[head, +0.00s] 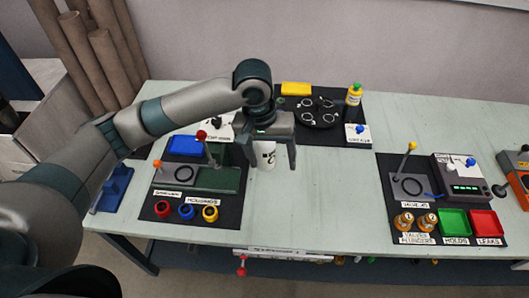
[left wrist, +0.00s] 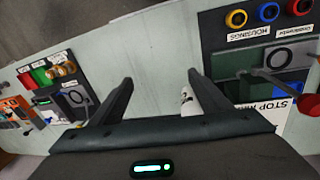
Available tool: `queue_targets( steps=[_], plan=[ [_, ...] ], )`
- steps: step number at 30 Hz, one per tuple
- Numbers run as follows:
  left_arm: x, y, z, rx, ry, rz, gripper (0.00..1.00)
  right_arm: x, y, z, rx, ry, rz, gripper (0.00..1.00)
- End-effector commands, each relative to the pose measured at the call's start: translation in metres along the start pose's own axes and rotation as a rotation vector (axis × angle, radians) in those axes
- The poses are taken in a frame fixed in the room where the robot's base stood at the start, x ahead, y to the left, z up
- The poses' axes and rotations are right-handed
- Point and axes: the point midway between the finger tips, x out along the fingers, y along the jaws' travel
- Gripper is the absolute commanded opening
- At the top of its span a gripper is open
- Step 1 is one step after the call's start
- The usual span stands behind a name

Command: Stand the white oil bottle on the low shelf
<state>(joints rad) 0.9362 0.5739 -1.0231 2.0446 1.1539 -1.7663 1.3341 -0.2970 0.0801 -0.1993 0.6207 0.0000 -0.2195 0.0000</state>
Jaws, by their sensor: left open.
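The white oil bottle (head: 265,157), with dark marking on its side, stands on the table just right of the left black mat. My left gripper (head: 273,166) is over it, open, its fingers pointing down. In the head view the bottle shows between the fingers, nearer the left one, and its top is hidden by the gripper. In the left wrist view the bottle (left wrist: 187,97) is partly hidden by the right finger of the open gripper (left wrist: 160,78). A narrow ledge with a white label (head: 285,251) runs below the table's front edge; I cannot tell if it is the low shelf. My right gripper is out of view.
The left mat holds a green block (head: 218,181), a red-knobbed lever (head: 202,135) and several coloured rings (head: 186,211). The right mat (head: 385,170) holds trays and a lever. Bare table lies between the mats.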

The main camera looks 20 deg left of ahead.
Motion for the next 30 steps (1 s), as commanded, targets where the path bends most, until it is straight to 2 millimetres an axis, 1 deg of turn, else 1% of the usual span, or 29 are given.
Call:
queue_targets(
  steps=[1, 8, 15, 18, 22, 25, 29, 30],
  plan=[
    [0.006, 0.004, 0.005, 0.016, -0.002, 0.014, 0.71, 0.0, 0.0, -0.001, 0.0, 0.001, 0.0, 0.0],
    [0.033, 0.021, 0.024, 0.11, 0.021, 0.091, 0.71, 0.0, 0.0, 0.001, 0.0, -0.001, 0.0, 0.0],
    [0.069, 0.041, 0.058, 0.225, 0.081, 0.207, 0.71, 0.0, -0.001, 0.002, -0.001, -0.002, -0.001, 0.0],
    [0.082, 0.043, 0.071, 0.256, 0.12, 0.243, 0.71, 0.0, -0.001, 0.002, -0.001, -0.002, -0.001, 0.0],
    [0.097, 0.039, 0.088, 0.28, 0.171, 0.27, 0.71, 0.0, -0.001, 0.003, -0.001, -0.003, -0.001, 0.0],
    [0.108, 0.031, 0.102, 0.287, 0.21, 0.274, 0.71, 0.0, -0.001, 0.003, -0.001, -0.004, -0.001, 0.0],
    [0.122, 0.012, 0.121, 0.286, 0.255, 0.254, 0.71, 0.0, -0.001, 0.003, -0.001, -0.004, -0.001, 0.0],
    [0.126, 0.005, 0.127, 0.284, 0.268, 0.242, 0.71, 0.0, -0.001, 0.003, -0.001, -0.004, -0.001, 0.0]
  ],
)
